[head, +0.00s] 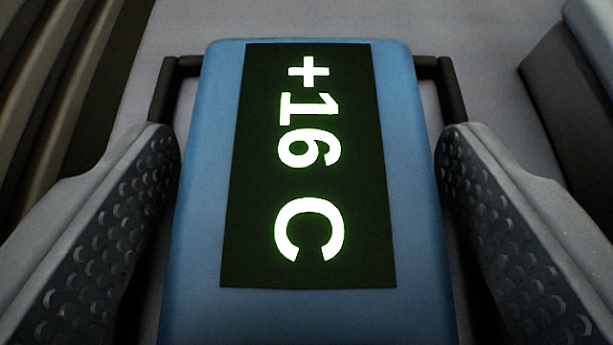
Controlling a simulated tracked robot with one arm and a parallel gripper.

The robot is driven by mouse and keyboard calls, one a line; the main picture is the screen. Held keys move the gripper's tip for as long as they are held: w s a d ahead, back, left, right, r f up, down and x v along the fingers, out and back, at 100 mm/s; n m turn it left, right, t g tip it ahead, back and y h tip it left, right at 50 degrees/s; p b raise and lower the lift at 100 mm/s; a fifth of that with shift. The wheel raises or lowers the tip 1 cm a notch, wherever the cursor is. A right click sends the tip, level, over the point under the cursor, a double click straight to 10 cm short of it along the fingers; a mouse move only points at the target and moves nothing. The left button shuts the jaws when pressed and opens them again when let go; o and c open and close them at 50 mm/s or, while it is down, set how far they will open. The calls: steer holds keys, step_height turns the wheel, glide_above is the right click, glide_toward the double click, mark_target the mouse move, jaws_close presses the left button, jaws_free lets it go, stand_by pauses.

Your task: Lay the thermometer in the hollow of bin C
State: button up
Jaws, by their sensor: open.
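The thermometer (408,200) is a blue block with a dark display that reads "+16 C" in bright characters turned sideways. It fills the middle of the head view, and its near end runs out of the bottom of the picture. Two short dark bars stick out from its far end, one on each side, and bend toward me. My gripper (308,160) is open, with one dimpled finger on each side of the thermometer. A narrow gap shows between each finger and the blue body. Bin C and its hollow cannot be made out.
A plain grey surface (480,40) lies beyond and around the thermometer. Dark brown slats or ridges (60,80) run along the left side. A dark block with a grey-blue top (570,90) stands at the right edge.

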steer(key=p+v, duration=0.2)
steer(key=v, duration=1.2)
steer(key=shift+d, duration=0.2)
